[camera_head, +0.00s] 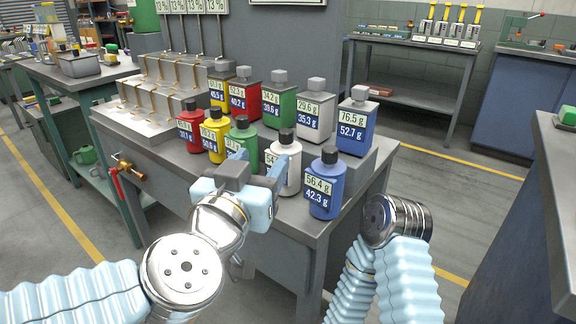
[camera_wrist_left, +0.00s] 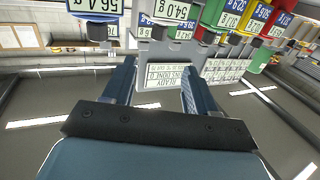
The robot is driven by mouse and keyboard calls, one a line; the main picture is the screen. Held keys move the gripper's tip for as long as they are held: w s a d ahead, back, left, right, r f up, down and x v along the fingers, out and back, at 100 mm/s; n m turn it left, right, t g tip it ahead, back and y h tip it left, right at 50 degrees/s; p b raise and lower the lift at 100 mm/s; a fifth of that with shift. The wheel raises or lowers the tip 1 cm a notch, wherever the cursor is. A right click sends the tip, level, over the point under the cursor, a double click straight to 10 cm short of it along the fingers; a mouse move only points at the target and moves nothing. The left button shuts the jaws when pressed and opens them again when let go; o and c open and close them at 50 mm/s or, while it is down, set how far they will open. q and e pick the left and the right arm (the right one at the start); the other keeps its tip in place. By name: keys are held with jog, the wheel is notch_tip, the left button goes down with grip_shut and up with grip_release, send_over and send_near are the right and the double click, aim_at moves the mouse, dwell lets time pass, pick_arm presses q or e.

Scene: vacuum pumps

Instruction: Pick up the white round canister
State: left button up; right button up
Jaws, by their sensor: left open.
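The white round canister (camera_head: 292,178) stands upright in the front row on the table, between a green round canister (camera_head: 243,150) and a blue round canister (camera_head: 324,190). It has a dark cap, and a finger of my left gripper covers part of its label. My left gripper (camera_head: 258,168) is open and empty in front of the green and white canisters. In the left wrist view the open fingers (camera_wrist_left: 158,72) point toward the row, which appears upside down. The white canister's label (camera_wrist_left: 173,10) shows at the top, beyond the fingertips. My right gripper is out of view.
Red (camera_head: 191,126) and yellow (camera_head: 216,135) round canisters continue the front row. Behind stand several square canisters, including a white one (camera_head: 315,118) and a blue one (camera_head: 357,122). A stepped metal rack (camera_head: 160,85) is at left. The table's front edge lies below my gripper.

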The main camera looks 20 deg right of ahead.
aim_at(284, 138)
pick_arm(q)
jog(key=b+x, duration=0.1)
jog(key=x, duration=0.6)
jog(key=shift+w+d+f, duration=0.1)
jog(key=shift+d, duration=0.1)
jog(key=x, duration=0.1)
jog(key=b+x, duration=0.1)
jog(key=x, duration=0.2)
jog(key=shift+w+d+f, duration=0.2)
jog(key=shift+d+f, duration=0.05)
jog(key=shift+f, duration=0.1)
jog(key=shift+w+d+r, duration=0.1)
jog(key=shift+w+d, duration=0.1)
jog(key=shift+w, duration=0.2)
grip_shut()
